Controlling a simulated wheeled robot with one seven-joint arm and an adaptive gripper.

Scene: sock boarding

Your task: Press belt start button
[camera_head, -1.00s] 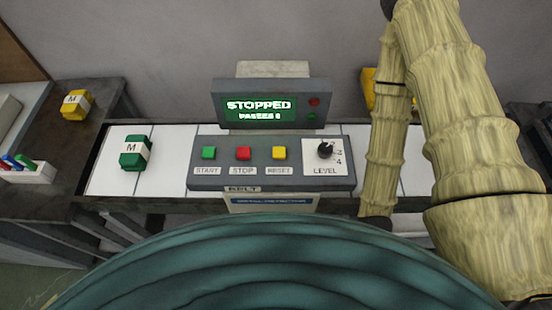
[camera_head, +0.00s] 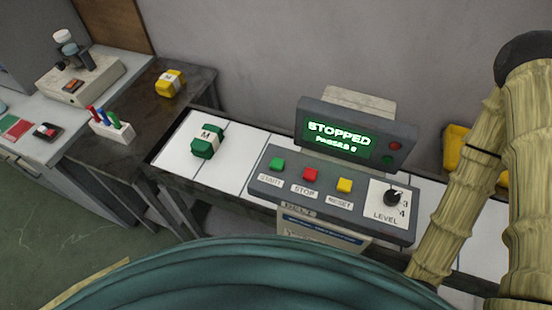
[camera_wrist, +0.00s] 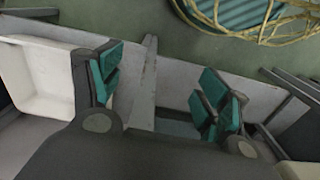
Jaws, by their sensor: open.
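The green START button (camera_head: 277,164) is on the left of the grey belt control panel (camera_head: 262,186). The red STOP button (camera_head: 310,174) and the yellow RESET button (camera_head: 344,185) sit to its right. The screen (camera_head: 340,137) above the panel reads STOPPED. My gripper (camera_wrist: 168,95) shows only in the wrist view. Its teal-padded fingers are apart with nothing between them. The START button is not in the wrist view. In the head view my arm is at the right, away from the button, and my gripper is out of view.
A green sock bundle marked M (camera_head: 207,142) lies on the white belt (camera_head: 232,155), left of the panel. A yellow bundle (camera_head: 170,83) and a pen holder (camera_head: 112,127) are on the dark table at left. A level knob (camera_head: 393,197) is at the panel's right.

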